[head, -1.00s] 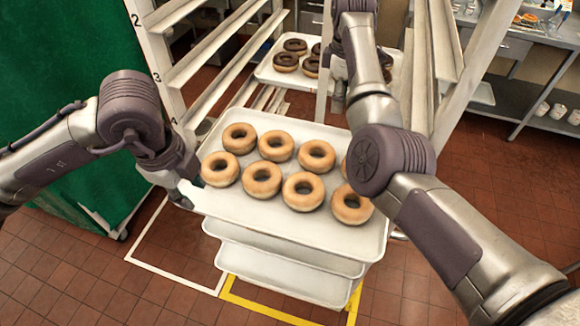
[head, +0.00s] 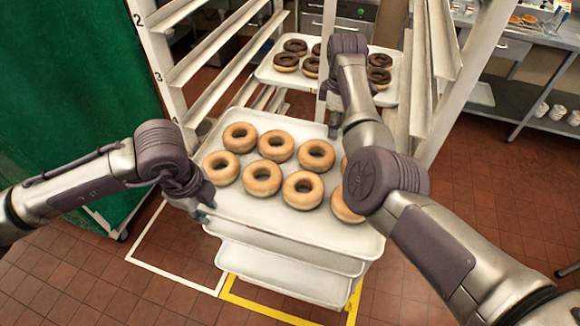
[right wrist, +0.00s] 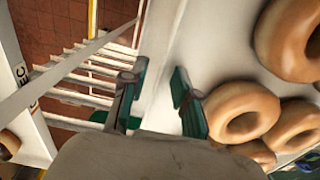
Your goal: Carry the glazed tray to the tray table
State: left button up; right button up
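A white tray (head: 290,224) of light-brown ring donuts is in front, on top of further white trays (head: 285,275). A second white tray (head: 268,76), with dark-topped donuts, is behind it in the rack. I cannot tell which one the task calls glazed. My left gripper (head: 204,203) is at the front tray's left edge; its fingertips are too small and covered to read. My right gripper (right wrist: 158,98) shows green-padded fingers apart, the front tray's rim (right wrist: 160,75) between them with gaps visible. In the head view my right arm covers some donuts.
White rack rails and posts (head: 205,55) rise on both sides behind the front tray. A green panel (head: 75,90) stands at left. A metal counter (head: 510,45) with cups below is at right. Red tiled floor (head: 490,190) is clear at right.

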pick_arm(q)
grip_shut()
pick_arm(e)
jog(key=shift+w, duration=0.1)
grip_shut()
pick_arm(q)
jog(key=shift+w+r, duration=0.1)
jog(key=shift+r, duration=0.15)
pick_arm(e)
jog(key=shift+r, duration=0.2)
